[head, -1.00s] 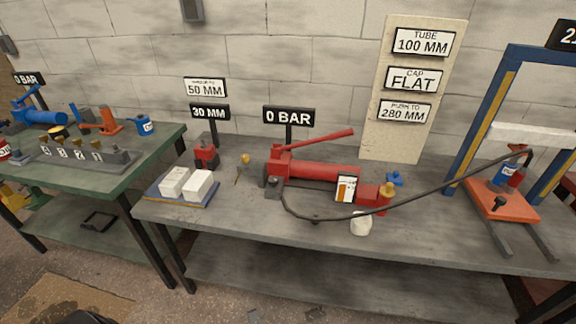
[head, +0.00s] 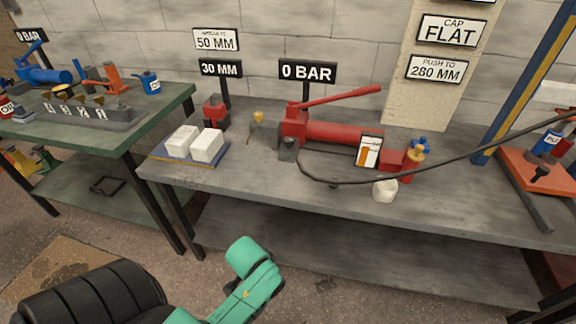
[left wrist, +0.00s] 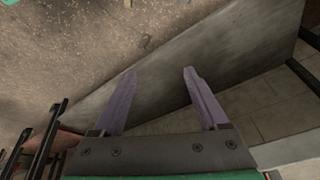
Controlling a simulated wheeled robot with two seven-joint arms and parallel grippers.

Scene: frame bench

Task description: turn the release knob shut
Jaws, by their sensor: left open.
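The red hand pump (head: 338,131) lies on the grey bench (head: 300,196), its long red handle (head: 340,97) slanting up to the right. A dark block (head: 288,149) is at its left end. At its right end are a yellow fitting (head: 416,154) and a small blue part (head: 421,143). I cannot tell for certain which part is the release knob, or how far it is turned. My left gripper (left wrist: 158,76) is open and empty, with floor and a grey surface beyond it. The pump is not seen in the left wrist view. My right gripper is not in view.
A "0 BAR" sign (head: 307,72) stands behind the pump. A black hose (head: 462,151) runs across the bench to the press (head: 538,176) at right. White blocks (head: 207,145) sit on a tray at left, and a white lump (head: 385,190) lies at the front.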

